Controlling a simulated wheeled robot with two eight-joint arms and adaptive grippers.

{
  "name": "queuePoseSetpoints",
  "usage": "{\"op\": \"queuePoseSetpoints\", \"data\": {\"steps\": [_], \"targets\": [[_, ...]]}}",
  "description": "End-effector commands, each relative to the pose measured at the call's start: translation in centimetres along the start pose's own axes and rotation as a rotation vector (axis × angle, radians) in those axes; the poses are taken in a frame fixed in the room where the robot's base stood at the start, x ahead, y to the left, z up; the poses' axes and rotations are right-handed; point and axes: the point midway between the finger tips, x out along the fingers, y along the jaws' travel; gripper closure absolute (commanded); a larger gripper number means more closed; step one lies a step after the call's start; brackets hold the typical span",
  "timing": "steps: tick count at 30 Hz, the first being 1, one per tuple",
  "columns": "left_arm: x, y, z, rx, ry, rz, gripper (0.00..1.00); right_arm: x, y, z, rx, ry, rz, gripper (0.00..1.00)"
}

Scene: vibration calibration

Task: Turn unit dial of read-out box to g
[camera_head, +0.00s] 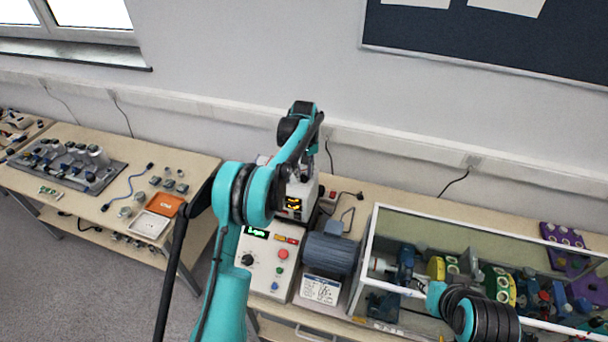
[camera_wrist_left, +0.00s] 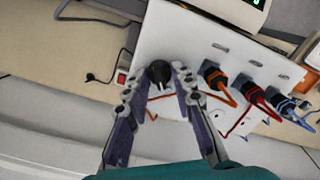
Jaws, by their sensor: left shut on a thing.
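The read-out box (camera_head: 306,196) is white with a lit yellow display, partly hidden behind my left arm. In the left wrist view the white panel of the box (camera_wrist_left: 205,45) carries a black round unit dial (camera_wrist_left: 158,73). My left gripper (camera_wrist_left: 158,82) is shut on this dial, with one finger on each side of it. The dial's markings and the unit it points to cannot be read. In the head view the dial and the left fingertips are hidden or too small to tell. My right arm shows at the lower right, but its gripper is out of view.
Orange, red and blue cable plugs (camera_wrist_left: 255,90) stand beside the dial. A white control box (camera_head: 262,262) with a green display stands in front. A grey motor (camera_head: 331,250) and a glass-sided case (camera_head: 372,222) are to the right. Another table (camera_head: 110,150) is at left.

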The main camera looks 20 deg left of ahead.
Motion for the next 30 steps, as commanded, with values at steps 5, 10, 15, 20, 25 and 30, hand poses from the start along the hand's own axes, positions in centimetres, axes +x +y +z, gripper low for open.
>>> {"op": "queuePoseSetpoints", "data": {"steps": [5,10,15,20,25,30], "targets": [[0.2,0.0,0.0,0.144,0.0,0.0,1.0,0.9,0.0,0.6,0.0,0.0,0.0,0.72],[0.2,0.0,0.0,0.306,0.0,0.0,1.0,1.5,0.0,1.1,0.0,0.0,0.0,0.72],[0.1,0.0,0.0,0.468,0.0,0.0,1.0,2.0,0.0,1.4,0.0,0.0,0.0,0.72],[0.1,0.0,0.0,0.62,0.0,0.0,1.0,2.4,0.0,1.7,0.0,0.0,0.0,0.72],[0.1,0.0,0.0,0.781,0.0,0.0,1.0,2.7,0.0,2.0,0.0,0.0,0.0,0.72],[0.1,0.0,0.0,0.934,0.0,0.0,1.0,3.0,0.0,2.2,0.0,0.0,0.0,0.72]]}}
